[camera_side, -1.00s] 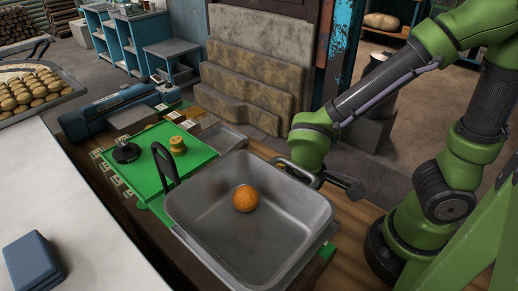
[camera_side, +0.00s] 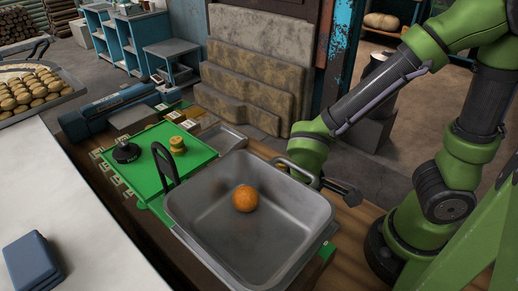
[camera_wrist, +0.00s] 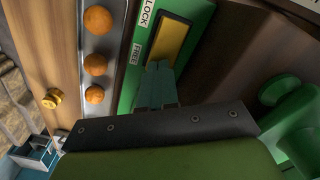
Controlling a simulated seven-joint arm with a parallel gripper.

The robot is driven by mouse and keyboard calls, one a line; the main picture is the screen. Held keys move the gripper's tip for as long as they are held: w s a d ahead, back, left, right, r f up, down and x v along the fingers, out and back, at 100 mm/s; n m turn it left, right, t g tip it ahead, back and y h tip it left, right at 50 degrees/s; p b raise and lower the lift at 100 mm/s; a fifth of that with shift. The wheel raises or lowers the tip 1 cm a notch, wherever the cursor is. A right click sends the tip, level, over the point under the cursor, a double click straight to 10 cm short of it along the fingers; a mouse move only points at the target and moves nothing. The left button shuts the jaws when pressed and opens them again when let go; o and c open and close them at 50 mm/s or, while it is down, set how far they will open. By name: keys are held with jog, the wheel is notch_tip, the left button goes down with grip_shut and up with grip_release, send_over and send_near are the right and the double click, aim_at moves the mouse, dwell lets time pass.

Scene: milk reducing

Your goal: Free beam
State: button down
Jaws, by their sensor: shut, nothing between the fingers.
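In the wrist view a green panel (camera_wrist: 128,85) carries a brass-yellow plate (camera_wrist: 175,40) in a dark frame. A white LOCK label (camera_wrist: 147,14) sits beside its far end and a FREE label (camera_wrist: 136,54) beside its near end. My gripper (camera_wrist: 158,68) is shut and empty, its fingertips over the near end of the plate by FREE; I cannot tell if they touch it. In the side view my fingers are hidden behind the large steel pan (camera_side: 215,225), which holds one orange ball (camera_side: 245,198). No beam is clearly identifiable.
In the wrist view, a grey trough (camera_wrist: 97,45) with three orange balls and a brass knob-like piece (camera_wrist: 50,98) lie left of the panel. In the side view, a green board (camera_side: 150,155) with a black knob (camera_side: 126,152) and brass weight (camera_side: 177,145) stands left of the pan.

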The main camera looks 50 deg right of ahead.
jog(key=shift+f, duration=0.35)
jog(key=shift+r, duration=3.55)
